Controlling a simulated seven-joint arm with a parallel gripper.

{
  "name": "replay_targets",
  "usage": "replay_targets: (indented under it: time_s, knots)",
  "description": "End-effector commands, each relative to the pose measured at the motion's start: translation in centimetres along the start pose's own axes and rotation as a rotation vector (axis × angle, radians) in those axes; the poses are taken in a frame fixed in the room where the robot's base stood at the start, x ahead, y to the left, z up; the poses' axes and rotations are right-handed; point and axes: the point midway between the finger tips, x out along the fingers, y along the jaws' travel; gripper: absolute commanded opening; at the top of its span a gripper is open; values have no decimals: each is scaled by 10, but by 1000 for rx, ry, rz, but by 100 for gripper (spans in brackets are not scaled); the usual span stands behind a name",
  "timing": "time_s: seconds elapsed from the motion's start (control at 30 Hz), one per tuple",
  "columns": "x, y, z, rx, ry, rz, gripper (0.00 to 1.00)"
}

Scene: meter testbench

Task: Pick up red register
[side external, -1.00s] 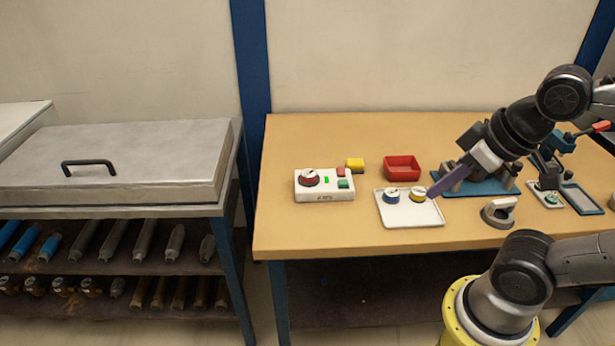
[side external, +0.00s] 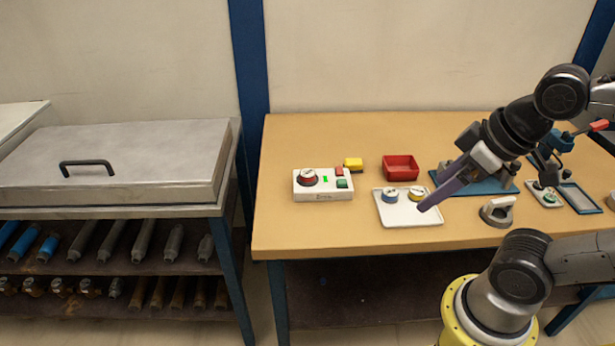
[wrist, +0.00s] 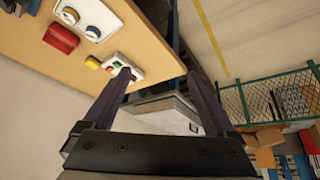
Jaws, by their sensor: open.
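The red register (side external: 309,178) is a round dial with a red body and a pale face. It sits on the left part of the white test box (side external: 338,190) in the side view. In the wrist view the test box (wrist: 137,72) is partly covered by a finger, and I cannot make out the register clearly. My gripper (side external: 423,207) is to the right of the test box, with its fingers over the right side of the white tray (side external: 410,218). In the wrist view my gripper (wrist: 158,75) is open, with nothing between its fingers.
A blue register (side external: 390,195) and a yellow register (side external: 416,194) sit on the tray. A yellow block (side external: 353,163) and a red bin (side external: 401,168) lie behind. A grey handled fixture (side external: 497,212) stands at the right. The table's front left is clear.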

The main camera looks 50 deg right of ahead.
Motion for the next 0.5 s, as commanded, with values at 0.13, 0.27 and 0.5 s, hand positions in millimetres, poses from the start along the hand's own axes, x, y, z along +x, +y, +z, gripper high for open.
replay_targets:
  time_s: [0.13,0.27,0.5]
  knots:
    - [-15,1,-12,-253,12,2,91]
    - [-39,6,-55,-550,16,9,91]
    - [-48,24,-156,-1048,-53,-16,91]
